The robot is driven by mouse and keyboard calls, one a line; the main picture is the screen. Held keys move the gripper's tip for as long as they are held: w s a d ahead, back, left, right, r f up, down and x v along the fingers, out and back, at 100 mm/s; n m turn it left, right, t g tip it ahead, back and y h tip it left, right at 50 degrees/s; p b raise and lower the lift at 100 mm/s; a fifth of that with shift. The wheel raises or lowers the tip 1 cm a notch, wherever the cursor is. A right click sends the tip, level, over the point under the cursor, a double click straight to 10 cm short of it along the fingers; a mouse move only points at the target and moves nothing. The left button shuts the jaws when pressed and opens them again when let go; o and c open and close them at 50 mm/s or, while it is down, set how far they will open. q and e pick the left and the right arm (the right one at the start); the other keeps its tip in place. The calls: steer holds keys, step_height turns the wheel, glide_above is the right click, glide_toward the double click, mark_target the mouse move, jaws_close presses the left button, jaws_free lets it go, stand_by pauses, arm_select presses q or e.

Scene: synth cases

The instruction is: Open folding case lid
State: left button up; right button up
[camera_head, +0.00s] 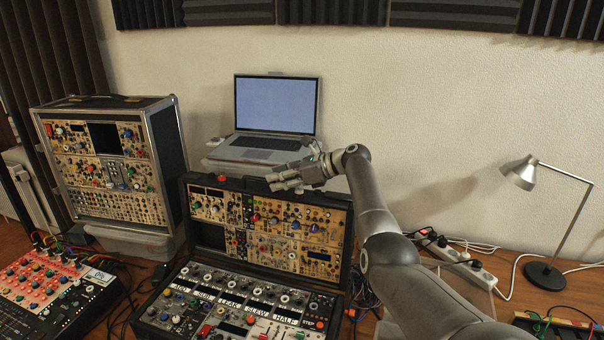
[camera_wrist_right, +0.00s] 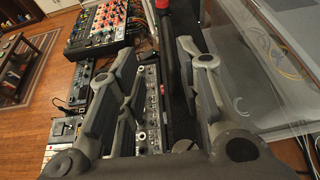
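The folding case stands open on the table. Its lid (camera_head: 268,228), lined with tan panels of knobs, stands steeply upright at the back of its base (camera_head: 235,296). The base faces up with labelled modules and knobs. My right gripper (camera_head: 276,181) is at the lid's top edge, near its middle. In the right wrist view my right gripper (camera_wrist_right: 160,62) has its fingers spread, with the dark lid edge (camera_wrist_right: 182,104) seen between them. I cannot tell whether a finger touches the lid. My left gripper is not in view.
A laptop (camera_head: 275,110) sits on a stand behind the lid. A tall synth case (camera_head: 105,165) and a red-panelled synth (camera_head: 50,283) are at left. Power strips (camera_head: 455,258) and a lamp (camera_head: 545,272) are at right. Cables lie around the case.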

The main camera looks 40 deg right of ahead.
steer(key=v, duration=0.7)
steer(key=shift+s+d+f, duration=0.1)
steer(key=shift+d, duration=0.05)
steer(key=shift+f, duration=0.1)
